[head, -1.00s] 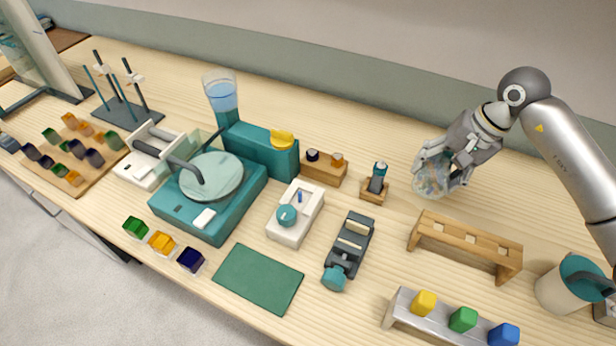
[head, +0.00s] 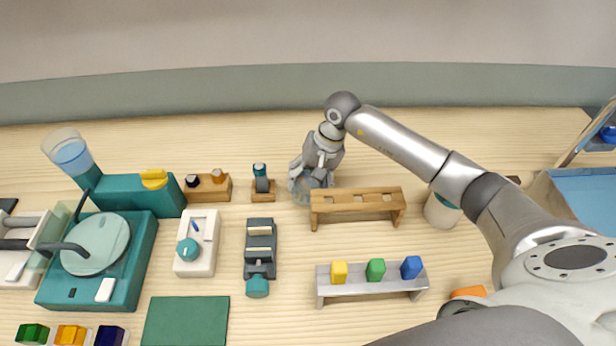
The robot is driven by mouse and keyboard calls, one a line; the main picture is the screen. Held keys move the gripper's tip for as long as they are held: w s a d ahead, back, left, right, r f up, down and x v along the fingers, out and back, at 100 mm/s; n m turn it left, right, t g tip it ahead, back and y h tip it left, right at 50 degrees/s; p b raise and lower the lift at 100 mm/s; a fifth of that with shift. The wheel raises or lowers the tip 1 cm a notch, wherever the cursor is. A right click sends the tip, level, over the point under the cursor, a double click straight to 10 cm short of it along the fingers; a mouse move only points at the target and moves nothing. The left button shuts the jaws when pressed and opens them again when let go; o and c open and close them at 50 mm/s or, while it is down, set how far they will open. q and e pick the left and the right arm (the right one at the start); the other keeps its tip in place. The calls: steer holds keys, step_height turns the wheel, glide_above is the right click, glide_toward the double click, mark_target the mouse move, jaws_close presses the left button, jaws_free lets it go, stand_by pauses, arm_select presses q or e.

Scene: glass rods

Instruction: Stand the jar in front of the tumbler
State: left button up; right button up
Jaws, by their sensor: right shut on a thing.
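My right gripper (head: 314,182) is shut on a clear glass jar (head: 299,190), at the table just behind the left end of a wooden rack. The fingers cover much of the jar, and I cannot tell whether its base touches the table. My left gripper is not in view.
The wooden rack (head: 357,205) is close in front of the jar. A small bottle in a wooden holder (head: 262,182) stands to its left. Teal machine (head: 140,270), white device (head: 197,250) and a metal stand (head: 370,284) with coloured blocks fill the front. Bare table lies along the back.

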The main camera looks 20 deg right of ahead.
steer(key=shift+f+b, duration=0.3)
steer(key=shift+b, duration=0.1)
steer(key=o, duration=1.4)
steer(key=shift+c, duration=0.2)
steer(key=shift+r, duration=0.1)
